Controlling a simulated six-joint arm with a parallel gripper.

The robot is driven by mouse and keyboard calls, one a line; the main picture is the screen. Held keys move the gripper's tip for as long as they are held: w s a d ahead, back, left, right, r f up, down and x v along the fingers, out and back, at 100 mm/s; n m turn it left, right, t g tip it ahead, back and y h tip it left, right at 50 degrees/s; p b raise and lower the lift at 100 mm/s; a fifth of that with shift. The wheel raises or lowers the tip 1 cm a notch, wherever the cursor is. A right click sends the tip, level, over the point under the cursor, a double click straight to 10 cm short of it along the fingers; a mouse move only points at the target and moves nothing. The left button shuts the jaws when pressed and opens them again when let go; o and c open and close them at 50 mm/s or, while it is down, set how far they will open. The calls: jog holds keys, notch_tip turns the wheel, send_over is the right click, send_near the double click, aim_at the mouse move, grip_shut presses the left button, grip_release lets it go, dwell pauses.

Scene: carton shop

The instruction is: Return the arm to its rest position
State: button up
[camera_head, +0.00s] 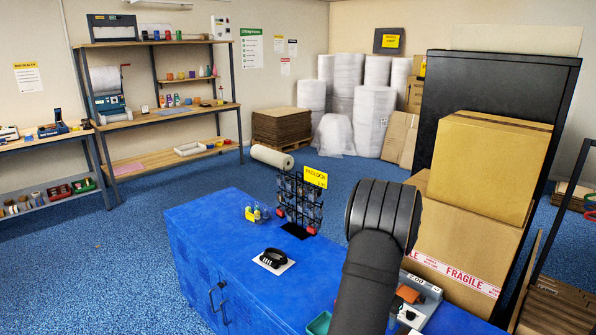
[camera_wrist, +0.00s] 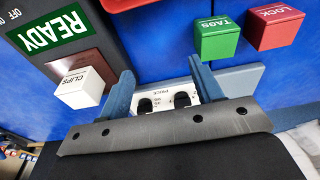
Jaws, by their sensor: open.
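My gripper (camera_wrist: 160,78) shows in the wrist view with its two blue-grey fingers spread apart. In the head view my black arm rises over the blue cabinet top, and the gripper is hidden there.
The wrist view shows a white CLIPS cube (camera_wrist: 80,88), green TAGS cube (camera_wrist: 217,38), red LOCK cube (camera_wrist: 275,27) and green READY sign (camera_wrist: 48,33). On the blue cabinet (camera_head: 215,225) stand a padlock rack (camera_head: 300,200) and a black ring (camera_head: 273,257). Cartons (camera_head: 490,165) stand right of my arm.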

jog(key=shift+w+a+f, duration=0.1)
jog(key=shift+f, duration=1.5)
